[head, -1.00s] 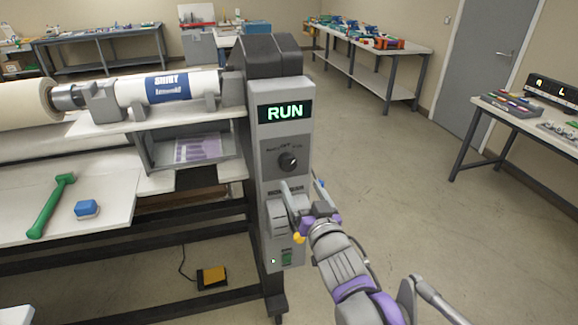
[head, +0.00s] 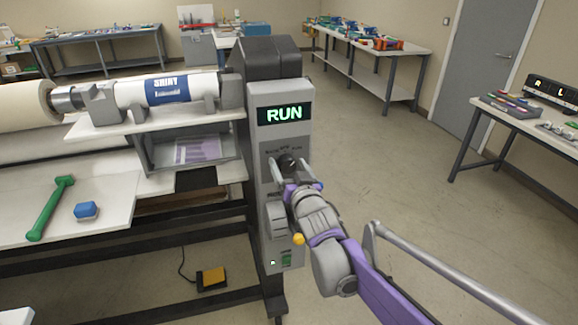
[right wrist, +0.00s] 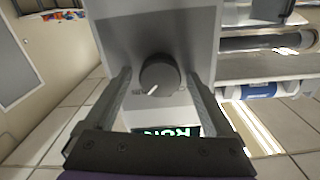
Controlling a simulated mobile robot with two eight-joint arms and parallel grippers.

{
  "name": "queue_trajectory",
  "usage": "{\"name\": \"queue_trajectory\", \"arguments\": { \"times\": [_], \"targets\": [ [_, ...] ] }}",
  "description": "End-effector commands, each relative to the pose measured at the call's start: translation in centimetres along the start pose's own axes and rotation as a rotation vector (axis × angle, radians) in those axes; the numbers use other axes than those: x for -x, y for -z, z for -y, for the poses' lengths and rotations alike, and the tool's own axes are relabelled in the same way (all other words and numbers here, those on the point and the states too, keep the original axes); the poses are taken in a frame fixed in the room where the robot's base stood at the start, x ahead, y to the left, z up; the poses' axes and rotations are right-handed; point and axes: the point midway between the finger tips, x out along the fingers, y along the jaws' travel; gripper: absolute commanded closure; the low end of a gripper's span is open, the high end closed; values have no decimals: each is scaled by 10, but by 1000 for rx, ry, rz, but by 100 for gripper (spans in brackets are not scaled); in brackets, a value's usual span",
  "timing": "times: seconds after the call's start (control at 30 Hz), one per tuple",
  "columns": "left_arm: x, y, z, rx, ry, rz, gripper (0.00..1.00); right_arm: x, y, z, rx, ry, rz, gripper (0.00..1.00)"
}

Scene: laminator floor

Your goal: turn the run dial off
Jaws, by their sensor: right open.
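The run dial (head: 288,160) is a dark round knob on the grey control panel, below a lit display (head: 284,114) that reads RUN in green. The dial also shows in the right wrist view (right wrist: 160,76), with a white pointer mark on its lower left. My right gripper (head: 293,168) is open at the panel. In the right wrist view its two fingers (right wrist: 162,92) stand on either side of the dial, with gaps between them and the knob. In the head view the gripper hides part of the dial. My left gripper is not in view.
A second grey control (head: 276,218) and a green switch (head: 286,258) sit lower on the panel.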

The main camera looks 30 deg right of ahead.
Motion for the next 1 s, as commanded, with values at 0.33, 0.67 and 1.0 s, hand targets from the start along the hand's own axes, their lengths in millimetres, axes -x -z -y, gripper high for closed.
{"name": "queue_trajectory", "arguments": {
  "times": [0.33,0.67,1.0],
  "targets": [
    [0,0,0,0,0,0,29,0,0,0,0,0,0,49],
    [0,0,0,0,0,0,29,0,0,0,1,0,0,97],
    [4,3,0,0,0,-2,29,0,1,1,89,0,0,97]
  ]
}}
